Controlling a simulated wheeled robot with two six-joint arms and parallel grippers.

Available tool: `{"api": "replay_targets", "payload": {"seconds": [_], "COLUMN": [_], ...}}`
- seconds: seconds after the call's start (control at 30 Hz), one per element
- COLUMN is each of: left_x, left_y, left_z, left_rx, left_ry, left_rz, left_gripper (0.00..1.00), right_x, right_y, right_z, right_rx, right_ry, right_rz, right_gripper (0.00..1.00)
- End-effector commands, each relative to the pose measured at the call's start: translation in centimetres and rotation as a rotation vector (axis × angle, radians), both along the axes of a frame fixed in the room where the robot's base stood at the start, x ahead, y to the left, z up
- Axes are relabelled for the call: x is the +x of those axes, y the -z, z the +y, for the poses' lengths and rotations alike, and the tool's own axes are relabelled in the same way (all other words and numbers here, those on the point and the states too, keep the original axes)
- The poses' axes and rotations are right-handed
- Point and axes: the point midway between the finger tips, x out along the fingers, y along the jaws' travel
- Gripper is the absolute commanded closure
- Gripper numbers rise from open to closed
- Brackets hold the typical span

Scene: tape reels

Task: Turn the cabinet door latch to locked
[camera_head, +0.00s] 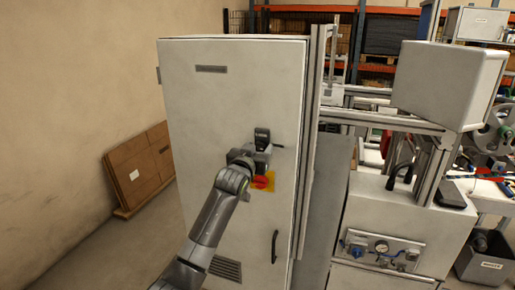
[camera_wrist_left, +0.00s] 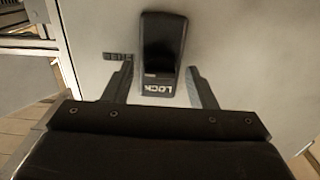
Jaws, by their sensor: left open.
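The tall grey cabinet door (camera_head: 215,110) stands shut in the head view. Its black latch (camera_head: 262,137) sits at mid-height near the right side. My left gripper (camera_head: 255,152) is open just in front of the latch. Its fingers (camera_wrist_left: 162,88) flank the plate's lower end, apart from the knob. My right gripper is out of view.
A red and yellow rotary switch (camera_head: 263,181) is just below the gripper, and a black door handle (camera_head: 275,246) lower down. Flattened cardboard (camera_head: 140,170) leans on the left wall. A machine bench (camera_head: 395,215) stands right of the cabinet.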

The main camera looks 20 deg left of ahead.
Motion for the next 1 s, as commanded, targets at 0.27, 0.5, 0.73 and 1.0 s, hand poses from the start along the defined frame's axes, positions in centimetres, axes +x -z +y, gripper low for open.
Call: {"api": "replay_targets", "payload": {"seconds": [0.27,0.5,0.73,1.0], "left_x": [0.03,0.02,0.01,0.01], "left_y": [0.02,0.02,0.03,0.08], "left_z": [-0.01,-0.01,0.0,0.04], "left_rx": [0.0,0.0,-0.009,-0.106], "left_ry": [0.0,0.0,0.0,0.0], "left_rz": [0.0,0.0,0.0,0.005], "left_gripper": [0.54,0.85,0.92,0.92], "right_x": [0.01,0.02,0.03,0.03], "right_y": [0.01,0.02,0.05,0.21], "right_z": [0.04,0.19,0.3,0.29], "right_rx": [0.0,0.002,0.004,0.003], "right_ry": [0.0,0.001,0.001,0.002], "right_rz": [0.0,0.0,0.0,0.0], "right_gripper": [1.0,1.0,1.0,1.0]}}
